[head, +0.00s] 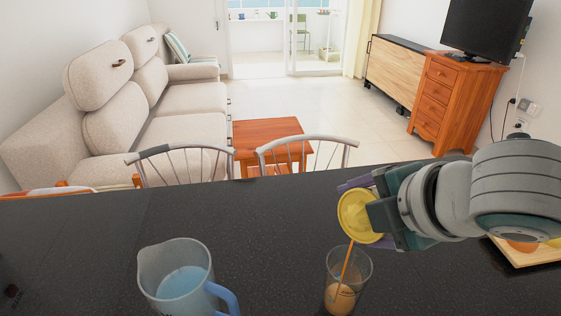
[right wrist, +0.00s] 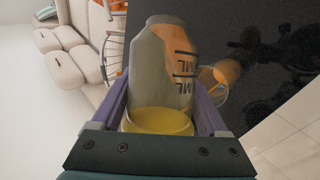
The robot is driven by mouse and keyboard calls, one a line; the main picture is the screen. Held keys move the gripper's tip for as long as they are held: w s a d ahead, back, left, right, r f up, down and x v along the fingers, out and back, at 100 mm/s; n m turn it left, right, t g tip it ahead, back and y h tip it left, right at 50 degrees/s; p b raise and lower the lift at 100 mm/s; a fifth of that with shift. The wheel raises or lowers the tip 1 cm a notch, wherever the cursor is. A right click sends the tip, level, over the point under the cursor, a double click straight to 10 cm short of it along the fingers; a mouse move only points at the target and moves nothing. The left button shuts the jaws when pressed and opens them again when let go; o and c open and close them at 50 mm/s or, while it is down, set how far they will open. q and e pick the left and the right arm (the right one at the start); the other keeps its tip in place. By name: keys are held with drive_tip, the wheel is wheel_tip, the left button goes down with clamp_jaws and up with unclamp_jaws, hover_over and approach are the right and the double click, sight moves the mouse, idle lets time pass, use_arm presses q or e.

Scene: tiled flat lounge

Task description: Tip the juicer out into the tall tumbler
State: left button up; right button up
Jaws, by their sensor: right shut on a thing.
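My right gripper (head: 368,212) is shut on the juicer (head: 356,217), holding it tilted above the dark counter. Its yellow part faces the head camera. In the right wrist view the juicer (right wrist: 162,65) shows a clear body with ML marks between the purple fingers. A thin orange stream runs from the juicer down into the tall tumbler (head: 363,268). The tumbler stands upright below the juicer, with orange juice in its lower part. It is partly hidden behind the juicer in the right wrist view (right wrist: 222,88). My left gripper is not in view.
A clear jug (head: 172,258) with pale blue liquid and a blue handle stands left of the tumbler. A wooden board (head: 522,262) with orange and yellow things lies at the right, partly behind my arm. Chairs (head: 305,142) line the counter's far edge. The counter's middle is clear.

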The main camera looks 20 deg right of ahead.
drive_tip(key=shift+d+f+h, duration=0.1)
drive_tip(key=shift+f+h, duration=0.2)
drive_tip(key=shift+h, duration=0.1)
idle(0.5)
drive_tip(key=shift+r+n, duration=0.1)
drive_tip(key=shift+n, duration=0.2)
